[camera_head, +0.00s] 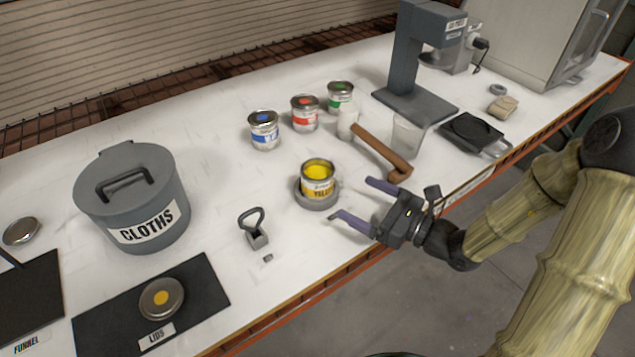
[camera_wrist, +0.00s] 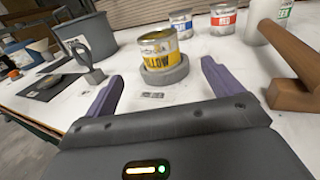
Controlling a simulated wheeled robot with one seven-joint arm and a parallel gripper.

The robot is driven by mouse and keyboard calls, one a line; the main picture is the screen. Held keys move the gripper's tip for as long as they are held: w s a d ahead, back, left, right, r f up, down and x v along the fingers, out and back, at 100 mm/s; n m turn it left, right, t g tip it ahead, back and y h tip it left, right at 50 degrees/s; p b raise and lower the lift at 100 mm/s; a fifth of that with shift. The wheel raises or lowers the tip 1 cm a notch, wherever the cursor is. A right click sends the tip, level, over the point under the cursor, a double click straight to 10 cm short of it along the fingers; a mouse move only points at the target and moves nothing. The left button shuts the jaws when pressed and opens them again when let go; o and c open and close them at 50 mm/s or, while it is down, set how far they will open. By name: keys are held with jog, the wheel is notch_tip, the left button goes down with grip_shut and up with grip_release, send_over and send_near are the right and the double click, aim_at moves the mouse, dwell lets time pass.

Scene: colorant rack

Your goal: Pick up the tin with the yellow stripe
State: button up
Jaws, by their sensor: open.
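The tin with the yellow stripe (camera_head: 318,181) is open at the top and shows yellow paint inside. It stands upright on a round grey base (camera_head: 316,199) near the front of the table. In the wrist view the yellow tin (camera_wrist: 158,50) stands ahead, between the lines of the two fingers, on the grey base (camera_wrist: 165,75). My gripper (camera_head: 358,201) is open and empty, to the right of the tin and apart from it. The purple fingers of my gripper (camera_wrist: 160,90) point toward the tin.
Blue (camera_head: 264,130), red (camera_head: 305,113) and green (camera_head: 341,97) tins stand behind. A brown mallet (camera_head: 382,153) lies close to my gripper, by a clear beaker (camera_head: 408,136). A grey handled tool (camera_head: 254,232), a cloths bin (camera_head: 135,195) and a lids mat (camera_head: 205,283) are left.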

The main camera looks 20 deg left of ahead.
aim_at(332, 185)
jog(key=x, duration=0.6)
jog(key=shift+w+a, duration=0.1)
jog(key=shift+a, duration=0.2)
jog(key=p+x, duration=0.1)
jog(key=x, duration=0.4)
jog(key=shift+a, duration=0.1)
jog(key=shift+c, duration=0.2)
jog(key=c, duration=1.2)
jog(key=shift+r, duration=0.25)
notch_tip(332, 185, up, 9)
jog(key=shift+r+p, duration=0.15)
jog(key=shift+p, duration=0.3)
jog(key=shift+r, duration=0.1)
dwell(0.6)
